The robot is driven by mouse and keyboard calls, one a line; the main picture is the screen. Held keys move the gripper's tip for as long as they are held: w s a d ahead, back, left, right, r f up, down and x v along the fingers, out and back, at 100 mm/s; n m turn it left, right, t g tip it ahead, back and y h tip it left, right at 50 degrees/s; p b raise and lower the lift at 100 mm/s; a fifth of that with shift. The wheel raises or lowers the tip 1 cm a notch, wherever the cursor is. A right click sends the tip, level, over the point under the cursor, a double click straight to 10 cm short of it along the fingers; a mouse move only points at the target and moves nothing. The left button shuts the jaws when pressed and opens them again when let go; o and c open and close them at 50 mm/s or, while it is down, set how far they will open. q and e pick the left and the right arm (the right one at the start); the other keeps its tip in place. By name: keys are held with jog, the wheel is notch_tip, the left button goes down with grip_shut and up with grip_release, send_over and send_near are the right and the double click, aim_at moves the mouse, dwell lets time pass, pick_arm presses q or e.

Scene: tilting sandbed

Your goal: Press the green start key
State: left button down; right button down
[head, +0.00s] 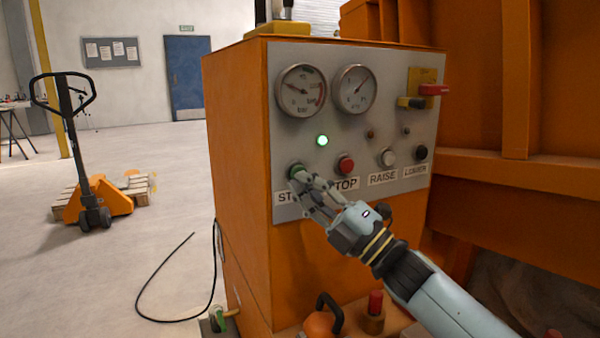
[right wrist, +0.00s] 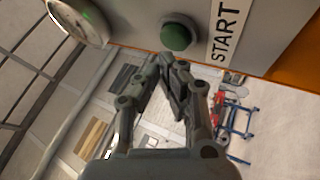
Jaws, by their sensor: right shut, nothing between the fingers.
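The green start key (head: 296,169) is a round button at the left end of the key row on the grey panel, above the START label (head: 283,197). My right gripper (head: 302,178) reaches in from the lower right, shut and empty, its fingertips at the key and partly in front of it. In the right wrist view the green key (right wrist: 176,37) lies just beyond the closed fingertips (right wrist: 170,60). I cannot tell whether the tips touch it. A green lamp (head: 322,140) above the key is lit. My left gripper is not in view.
The red STOP key (head: 345,165) sits close to the right of the gripper, followed by the white RAISE key (head: 387,157) and black LOWER key (head: 421,152). Two gauges (head: 301,90) are above. A pallet truck (head: 96,200) stands on open floor at left.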

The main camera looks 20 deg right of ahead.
jog(key=shift+s, duration=0.1)
jog(key=s, duration=0.2)
jog(key=s+p, duration=0.1)
jog(key=s, duration=0.2)
jog(key=shift+d, duration=0.2)
jog(key=shift+w, duration=0.1)
dwell(0.8)
